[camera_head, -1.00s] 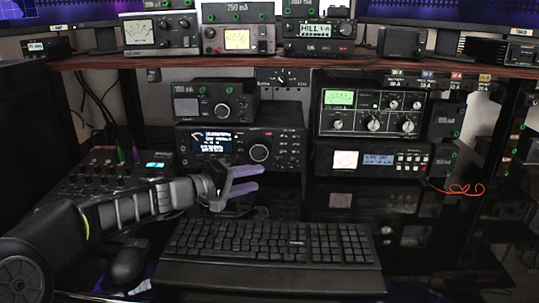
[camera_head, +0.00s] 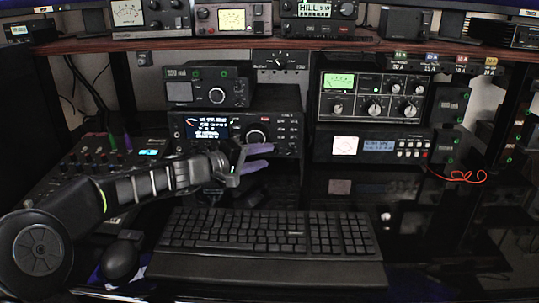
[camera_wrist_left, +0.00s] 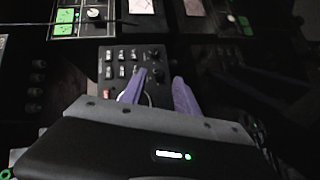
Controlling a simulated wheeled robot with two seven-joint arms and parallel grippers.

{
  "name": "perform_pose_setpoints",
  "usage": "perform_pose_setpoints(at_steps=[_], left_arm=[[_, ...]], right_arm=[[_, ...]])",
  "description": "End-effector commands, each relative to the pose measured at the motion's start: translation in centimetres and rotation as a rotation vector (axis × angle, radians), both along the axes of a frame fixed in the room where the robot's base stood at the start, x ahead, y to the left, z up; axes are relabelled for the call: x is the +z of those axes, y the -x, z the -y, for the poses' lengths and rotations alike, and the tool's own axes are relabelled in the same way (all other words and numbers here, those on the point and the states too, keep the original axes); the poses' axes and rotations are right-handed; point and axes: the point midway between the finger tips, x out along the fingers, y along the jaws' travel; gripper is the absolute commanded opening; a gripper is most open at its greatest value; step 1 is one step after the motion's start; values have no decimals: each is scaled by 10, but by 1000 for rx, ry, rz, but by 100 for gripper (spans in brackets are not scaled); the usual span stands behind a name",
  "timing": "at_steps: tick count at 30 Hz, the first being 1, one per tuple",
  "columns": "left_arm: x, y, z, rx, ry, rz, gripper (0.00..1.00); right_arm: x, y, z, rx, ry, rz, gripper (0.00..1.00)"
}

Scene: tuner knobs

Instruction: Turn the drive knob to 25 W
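My left gripper (camera_head: 262,157) is open and empty, its two purple fingers one above the other with a gap between them. It is in front of the lower right part of the black radio (camera_head: 220,154), which has a lit display and one large round knob (camera_head: 256,136). In the left wrist view the open gripper (camera_wrist_left: 158,90) points at a dark panel (camera_wrist_left: 124,64) with rows of small buttons and small dark knobs. No knob is seen between the fingers. Labels are too small to read, so I cannot tell which knob is the drive knob. My right gripper is not in view.
A smaller unit (camera_head: 181,91) sits on the radio. A tuner (camera_head: 333,105) with several knobs stands to the right above another metered unit (camera_head: 329,146). A keyboard (camera_head: 262,235) and a mouse (camera_head: 120,262) lie in front. A shelf (camera_head: 385,46) runs overhead.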

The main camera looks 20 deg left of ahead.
Motion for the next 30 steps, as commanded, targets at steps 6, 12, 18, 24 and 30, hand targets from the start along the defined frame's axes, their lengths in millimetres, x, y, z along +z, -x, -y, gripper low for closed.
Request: perform_pose_setpoints(at_steps=[6, 12, 18, 24, 30], left_arm=[[-5, -23, 13, -1, 1, 1, 37], [-6, -26, 15, 0, 0, 1, 37], [-6, -26, 15, 0, 1, 1, 31], [-6, -26, 14, 0, 1, 1, 15], [-6, -26, 14, 0, 0, 0, 0]], right_arm=[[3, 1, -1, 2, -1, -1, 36], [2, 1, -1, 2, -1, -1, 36], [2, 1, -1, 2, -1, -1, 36], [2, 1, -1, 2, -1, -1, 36], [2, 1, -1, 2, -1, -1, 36]])
